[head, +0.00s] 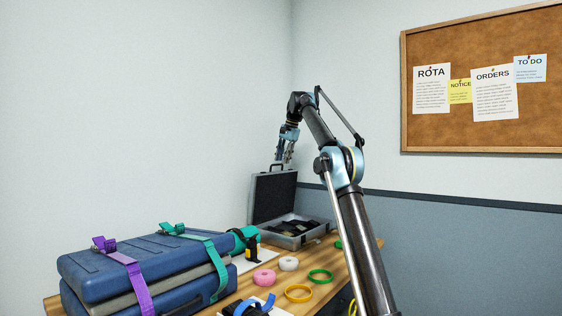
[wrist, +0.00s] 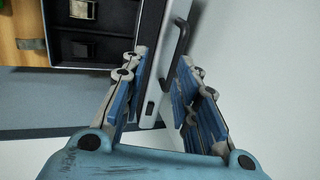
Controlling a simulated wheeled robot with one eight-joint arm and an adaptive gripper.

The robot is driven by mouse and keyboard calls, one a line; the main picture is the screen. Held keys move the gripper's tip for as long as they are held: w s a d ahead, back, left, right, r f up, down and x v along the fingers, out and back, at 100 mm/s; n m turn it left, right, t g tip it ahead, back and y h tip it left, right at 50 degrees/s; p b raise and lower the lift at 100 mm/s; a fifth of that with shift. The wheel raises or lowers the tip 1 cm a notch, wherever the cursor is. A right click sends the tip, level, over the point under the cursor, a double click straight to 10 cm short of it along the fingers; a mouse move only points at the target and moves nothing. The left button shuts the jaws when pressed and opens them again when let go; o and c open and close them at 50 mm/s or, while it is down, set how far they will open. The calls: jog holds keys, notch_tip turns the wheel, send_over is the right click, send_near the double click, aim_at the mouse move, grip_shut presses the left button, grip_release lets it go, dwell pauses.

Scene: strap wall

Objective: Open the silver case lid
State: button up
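The silver case (head: 297,240) stands at the far end of the wooden table with its dark interior showing. Its lid (head: 272,196) is raised and stands about upright at the back left of the case. My gripper (head: 284,158) is just above the lid's top edge, pointing down. In the wrist view, my gripper (wrist: 162,75) is open, with a gap between the blue-padded fingers. The lid's silver edge (wrist: 151,58) and black handle (wrist: 181,45) show between and beyond the fingers. I cannot tell whether a finger touches the lid.
A blue case (head: 150,262) with purple and teal straps lies at the front left. Tape rolls, including a pink one (head: 264,278) and a yellow one (head: 298,293), lie on the table (head: 340,268). Walls stand close behind. A cork board (head: 480,120) hangs at right.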

jog(key=s+d, duration=0.5)
jog(key=d, duration=0.3)
jog(key=shift+s, duration=0.35)
jog(key=shift+f, duration=0.1)
jog(key=shift+d, duration=0.1)
